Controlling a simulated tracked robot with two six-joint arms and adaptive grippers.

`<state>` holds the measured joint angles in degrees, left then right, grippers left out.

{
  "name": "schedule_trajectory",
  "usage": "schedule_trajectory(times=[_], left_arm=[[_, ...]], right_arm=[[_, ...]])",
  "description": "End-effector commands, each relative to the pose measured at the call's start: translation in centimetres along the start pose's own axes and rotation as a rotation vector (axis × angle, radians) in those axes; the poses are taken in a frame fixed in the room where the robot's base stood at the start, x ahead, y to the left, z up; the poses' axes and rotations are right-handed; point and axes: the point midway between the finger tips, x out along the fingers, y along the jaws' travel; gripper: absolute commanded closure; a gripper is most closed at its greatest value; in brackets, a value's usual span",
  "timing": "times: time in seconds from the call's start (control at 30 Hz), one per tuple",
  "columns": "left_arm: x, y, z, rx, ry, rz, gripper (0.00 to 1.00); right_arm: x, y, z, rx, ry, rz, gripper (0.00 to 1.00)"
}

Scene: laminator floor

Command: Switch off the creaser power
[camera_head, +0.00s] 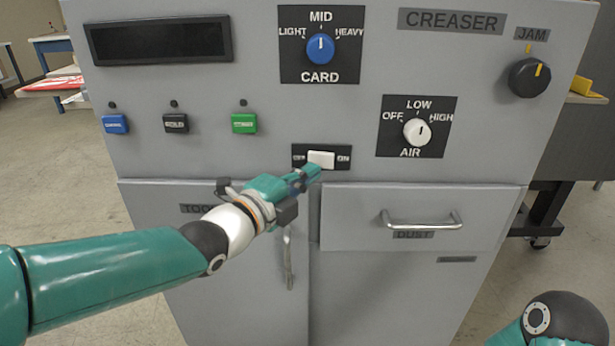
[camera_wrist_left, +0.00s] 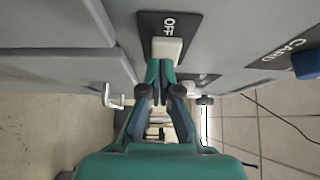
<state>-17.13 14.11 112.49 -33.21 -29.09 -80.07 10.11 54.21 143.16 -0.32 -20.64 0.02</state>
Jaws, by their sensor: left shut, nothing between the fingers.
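The creaser (camera_head: 460,90) is a grey cabinet with its name plate at the top right. Its power switch (camera_head: 321,159) is a white rocker on a black plate, with OFF at the left and ON at the right. My left gripper (camera_head: 311,171) is shut and empty, its tips at the lower edge of the rocker. In the left wrist view the rocker (camera_wrist_left: 167,48) is just beyond the shut fingertips (camera_wrist_left: 160,70), with OFF readable beyond it. I cannot tell whether the tips touch it or which way it is tilted. My right gripper is out of view.
Blue, black and green buttons (camera_head: 244,123) are left of the switch. The blue CARD knob (camera_head: 320,49) is above, the white AIR knob (camera_head: 417,132) to the right. The DUST drawer handle (camera_head: 421,220) and a vertical door handle (camera_head: 288,258) stick out below.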

Motion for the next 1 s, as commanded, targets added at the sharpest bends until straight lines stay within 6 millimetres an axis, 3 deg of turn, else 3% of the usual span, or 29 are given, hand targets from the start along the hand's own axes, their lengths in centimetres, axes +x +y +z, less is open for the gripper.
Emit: schedule_trajectory(times=[0.17, 0.23, 0.4, 0.6, 1.0], left_arm=[[-1.8, 0.7, -1.4, 0.001, 0.013, -0.004, 1.0], [-3.4, -0.1, -0.5, 0.001, 0.007, 0.0, 1.0], [-6.9, 0.0, 0.7, 0.001, 0.008, 0.002, 1.0], [-9.8, 0.0, 1.7, 0.0, 0.009, 0.0, 1.0], [-10.9, 0.2, 1.9, 0.0, 0.013, 0.001, 1.0]], right_arm=[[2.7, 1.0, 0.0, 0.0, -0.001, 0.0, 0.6], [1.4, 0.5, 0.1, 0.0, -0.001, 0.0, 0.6], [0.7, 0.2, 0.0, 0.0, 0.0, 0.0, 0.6], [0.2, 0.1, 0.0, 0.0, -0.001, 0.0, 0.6], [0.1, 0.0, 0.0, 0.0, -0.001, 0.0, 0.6]])
